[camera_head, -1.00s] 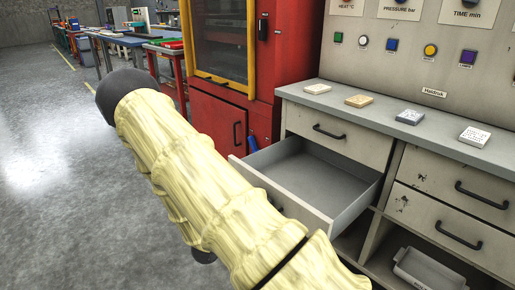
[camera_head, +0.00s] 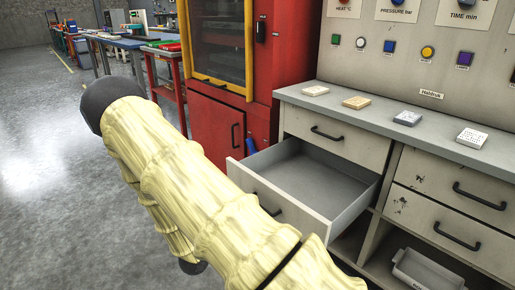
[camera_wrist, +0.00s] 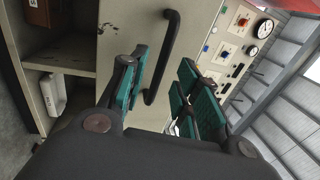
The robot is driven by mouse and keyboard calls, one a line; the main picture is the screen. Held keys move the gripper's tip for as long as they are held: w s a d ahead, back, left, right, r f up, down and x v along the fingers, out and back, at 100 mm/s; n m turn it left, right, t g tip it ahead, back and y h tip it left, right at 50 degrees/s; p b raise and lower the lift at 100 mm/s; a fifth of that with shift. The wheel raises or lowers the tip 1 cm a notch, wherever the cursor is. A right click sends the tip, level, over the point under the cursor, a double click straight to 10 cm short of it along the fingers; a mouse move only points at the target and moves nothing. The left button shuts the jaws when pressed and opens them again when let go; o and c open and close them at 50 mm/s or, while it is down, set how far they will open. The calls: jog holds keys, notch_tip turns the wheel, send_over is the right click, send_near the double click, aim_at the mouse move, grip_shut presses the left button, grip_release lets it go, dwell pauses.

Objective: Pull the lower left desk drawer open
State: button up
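The lower left desk drawer (camera_head: 318,182) stands well open in the head view, its grey inside empty. Its dark handle (camera_head: 269,208) shows partly beside my pale-covered arm. In the wrist view a black bar handle (camera_wrist: 170,42) runs along a pale drawer front (camera_wrist: 120,20). My gripper (camera_wrist: 163,72) has its teal finger pads apart, one on each side of the handle's line. The handle's lower end is close to the left finger; I cannot tell whether they touch. My gripper is hidden behind my arm in the head view.
The closed upper left drawer (camera_head: 325,133) is above the open one. Closed right drawers (camera_head: 455,188) and a shelf bin (camera_head: 425,268) are at the right. A red cabinet (camera_head: 217,125) stands behind. The floor at left is clear.

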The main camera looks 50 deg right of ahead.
jog(key=v, duration=0.8)
jog(key=shift+a, duration=0.25)
jog(key=shift+f, duration=0.1)
